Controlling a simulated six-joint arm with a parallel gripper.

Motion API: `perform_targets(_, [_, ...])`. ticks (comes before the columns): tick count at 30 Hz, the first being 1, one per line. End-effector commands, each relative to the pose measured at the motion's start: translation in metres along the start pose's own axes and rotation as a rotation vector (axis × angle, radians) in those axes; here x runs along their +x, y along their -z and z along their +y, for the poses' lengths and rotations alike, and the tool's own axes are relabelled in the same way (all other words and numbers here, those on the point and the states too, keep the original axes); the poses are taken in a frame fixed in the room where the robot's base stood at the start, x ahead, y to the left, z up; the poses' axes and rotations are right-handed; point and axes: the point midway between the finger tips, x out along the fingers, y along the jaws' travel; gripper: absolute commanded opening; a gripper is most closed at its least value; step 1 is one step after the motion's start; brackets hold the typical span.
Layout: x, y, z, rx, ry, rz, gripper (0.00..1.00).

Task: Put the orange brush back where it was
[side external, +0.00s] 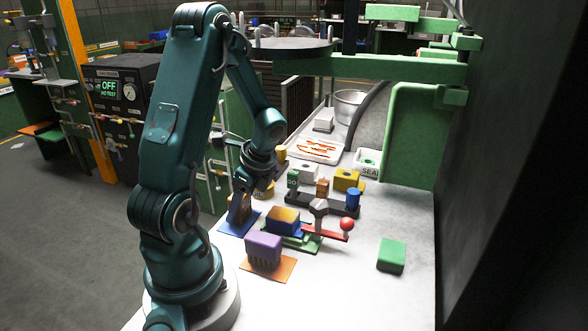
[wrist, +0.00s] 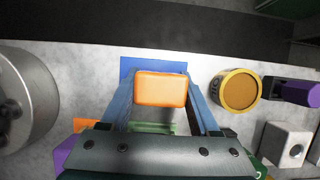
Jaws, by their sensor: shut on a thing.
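The orange brush (wrist: 161,88) shows as an orange block between the two fingers of my gripper (wrist: 160,100) in the wrist view. My gripper is shut on it. A blue mat (wrist: 128,68) lies under and around the brush in that view; I cannot tell whether the brush touches it. In the side view my gripper (side external: 240,209) points down over the blue mat (side external: 229,224), and the fingers largely hide the brush.
A blue block with a brownish top (side external: 284,221) stands close right of my gripper. A purple block (side external: 264,248) sits on an orange mat (side external: 285,270) nearer the camera. A green block (side external: 391,255) lies apart at right. A yellow-rimmed jar (wrist: 240,90) is close to the fingers.

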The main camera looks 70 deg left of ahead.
Motion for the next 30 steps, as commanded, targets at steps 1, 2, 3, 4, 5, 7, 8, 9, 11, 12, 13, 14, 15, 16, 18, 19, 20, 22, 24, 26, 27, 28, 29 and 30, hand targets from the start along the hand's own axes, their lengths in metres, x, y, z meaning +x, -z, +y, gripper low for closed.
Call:
perform_targets(1, [0.0, 0.0, 0.0, 0.0, 0.001, 0.0, 0.1])
perform_targets(2, [0.0, 0.0, 0.0, 0.0, 0.001, 0.0, 0.1])
perform_targets(3, [0.0, 0.0, 0.0, 0.0, 0.0, 0.0, 0.1])
perform_targets(4, [0.0, 0.0, 0.0, 0.0, 0.0, 0.0, 0.1])
perform_targets(5, [0.001, 0.0, 0.0, 0.001, 0.0, 0.0, 0.1])
perform_targets(7, [0.003, 0.001, 0.0, 0.001, 0.0, 0.0, 0.1])
perform_targets(8, [0.002, 0.001, 0.0, 0.001, 0.001, 0.0, 0.73])
perform_targets(9, [0.002, 0.001, 0.0, 0.0, 0.001, 0.0, 0.89])
perform_targets(11, [0.002, 0.001, 0.0, 0.0, 0.001, 0.0, 0.92])
perform_targets(12, [0.002, 0.001, 0.0, 0.0, 0.001, 0.0, 0.92])
perform_targets(13, [0.002, 0.001, 0.0, 0.0, 0.001, 0.0, 0.92])
perform_targets(14, [0.002, 0.001, 0.0, 0.0, 0.001, 0.0, 0.92])
perform_targets(15, [0.002, 0.001, 0.0, 0.0, 0.001, 0.0, 0.92])
perform_targets(16, [0.002, 0.001, 0.0, 0.0, 0.001, 0.0, 0.92])
perform_targets(18, [0.002, 0.001, 0.0, 0.0, 0.001, 0.0, 0.92])
perform_targets(19, [0.002, 0.001, 0.0, 0.0, 0.001, 0.0, 0.92])
perform_targets(20, [0.001, 0.001, 0.0, 0.0, 0.001, 0.0, 0.92])
perform_targets(22, [-0.002, -0.001, -0.001, -0.001, 0.002, 0.0, 0.92])
perform_targets(24, [-0.01, 0.0, -0.002, -0.001, 0.006, -0.001, 0.92])
perform_targets(26, [-0.019, -0.001, -0.002, -0.002, 0.009, -0.002, 0.92])
perform_targets(27, [-0.026, 0.0, -0.002, -0.002, 0.01, -0.001, 0.92])
perform_targets(28, [-0.032, 0.0, -0.002, -0.002, 0.01, 0.001, 0.92])
perform_targets(29, [-0.038, 0.0, -0.002, 0.0, 0.011, 0.001, 0.92])
perform_targets(30, [-0.048, 0.0, -0.003, -0.003, 0.013, 0.0, 0.92])
